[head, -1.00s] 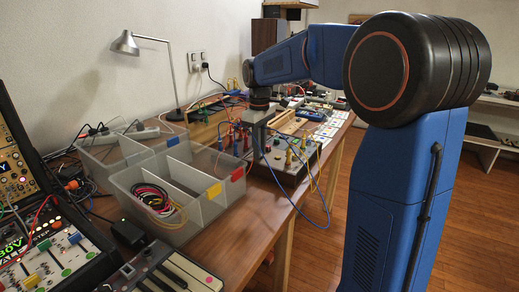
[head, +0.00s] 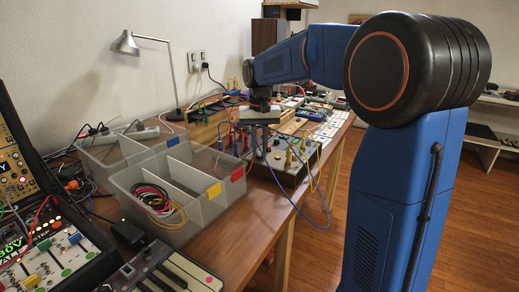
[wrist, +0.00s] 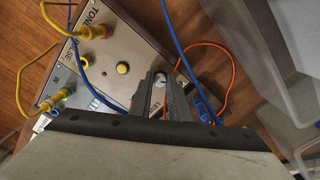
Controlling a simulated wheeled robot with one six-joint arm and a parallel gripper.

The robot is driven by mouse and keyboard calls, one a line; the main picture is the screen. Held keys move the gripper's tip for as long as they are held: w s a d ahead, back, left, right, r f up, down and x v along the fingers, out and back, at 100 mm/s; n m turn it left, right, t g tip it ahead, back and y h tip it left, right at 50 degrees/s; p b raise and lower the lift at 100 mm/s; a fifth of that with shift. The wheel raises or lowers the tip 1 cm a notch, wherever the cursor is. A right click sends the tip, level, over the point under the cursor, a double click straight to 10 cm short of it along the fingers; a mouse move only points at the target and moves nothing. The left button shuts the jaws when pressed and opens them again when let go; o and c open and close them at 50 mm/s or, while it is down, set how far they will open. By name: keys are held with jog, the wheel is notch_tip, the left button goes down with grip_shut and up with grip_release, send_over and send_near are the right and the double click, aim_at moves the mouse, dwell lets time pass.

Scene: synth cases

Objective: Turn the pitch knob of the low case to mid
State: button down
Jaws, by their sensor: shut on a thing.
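The low case (wrist: 120,38) has a pale panel with labels, jacks, and a dark rim; in the head view the low case (head: 277,160) stands near the table's right edge. My gripper (wrist: 160,84) is shut on a small pale knob (wrist: 160,80) with a dark mark, near the panel's edge. The fingers hide much of it. The label beside it is partly covered, so I cannot tell whether it is the pitch knob. In the head view my gripper (head: 259,143) points down over the case.
A grey divided bin (head: 205,205) with coiled cables is left of the case. A small keyboard (head: 168,275) lies nearer. A desk lamp (head: 127,43) stands behind.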

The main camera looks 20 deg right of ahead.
aim_at(260, 153)
jog(key=m, duration=0.6)
jog(key=shift+r+m, duration=0.1)
jog(key=shift+m, duration=0.3)
dwell(0.3)
jog(key=c, duration=1.7)
grip_release()
jog(key=shift+o, duration=0.2)
notch_tip(260, 153, up, 17)
jog(key=shift+r, duration=0.15)
